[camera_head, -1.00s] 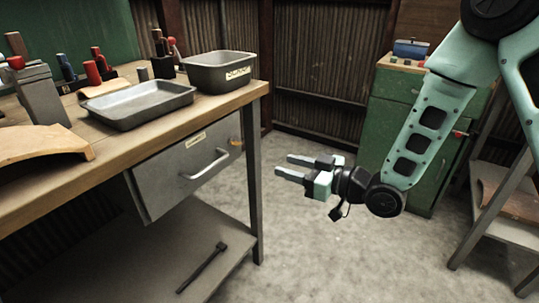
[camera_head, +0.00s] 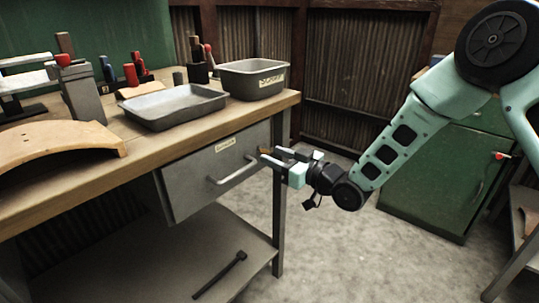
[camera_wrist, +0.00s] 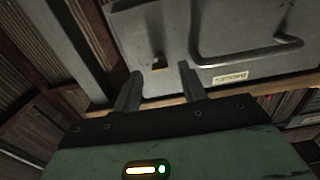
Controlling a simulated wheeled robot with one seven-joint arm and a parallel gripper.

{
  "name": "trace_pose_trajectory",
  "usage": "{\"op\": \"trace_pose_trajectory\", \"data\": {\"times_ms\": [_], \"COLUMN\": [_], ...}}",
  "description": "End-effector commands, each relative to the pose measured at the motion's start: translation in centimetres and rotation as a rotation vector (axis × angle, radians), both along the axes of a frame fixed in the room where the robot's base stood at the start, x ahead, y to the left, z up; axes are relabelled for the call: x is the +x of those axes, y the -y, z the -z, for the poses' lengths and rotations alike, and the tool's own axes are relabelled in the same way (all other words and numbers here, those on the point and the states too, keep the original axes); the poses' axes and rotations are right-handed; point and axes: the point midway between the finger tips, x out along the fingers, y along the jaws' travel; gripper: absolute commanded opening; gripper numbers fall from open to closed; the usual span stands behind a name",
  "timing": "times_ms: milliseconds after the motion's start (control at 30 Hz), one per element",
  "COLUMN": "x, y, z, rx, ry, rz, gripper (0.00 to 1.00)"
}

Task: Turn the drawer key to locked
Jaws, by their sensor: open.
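The grey drawer (camera_head: 205,185) under the bench is shut, with a bar handle (camera_head: 233,170) and a label. Its small brass-coloured key (camera_wrist: 159,69) is at the drawer front beside the handle. In the wrist view the key lies between my two fingertips, with a gap on both sides. My gripper (camera_head: 273,156) is open at the right end of the drawer front, fingers pointing at it. In the head view the fingers mostly cover the key. I cannot tell how far the key is turned.
A wooden bench top (camera_head: 150,155) carries a shallow tray (camera_head: 175,108), a deep grey bin (camera_head: 252,80) and several tools. A bench leg (camera_head: 280,235) stands just below my gripper. A green cabinet (camera_head: 430,185) is at the right. The floor between is clear.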

Motion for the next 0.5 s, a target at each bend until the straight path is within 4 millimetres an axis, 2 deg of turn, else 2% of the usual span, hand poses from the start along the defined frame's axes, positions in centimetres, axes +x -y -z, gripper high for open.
{"op": "trace_pose_trajectory", "data": {"times_ms": [200,500], "x": [1.4,1.6], "y": [-1.8,-2.1], "z": [0.0,0.0], "rx": [0.001,0.001], "ry": [-0.001,-0.001], "rz": [0.0,0.001], "gripper": [0.42,0.42]}}
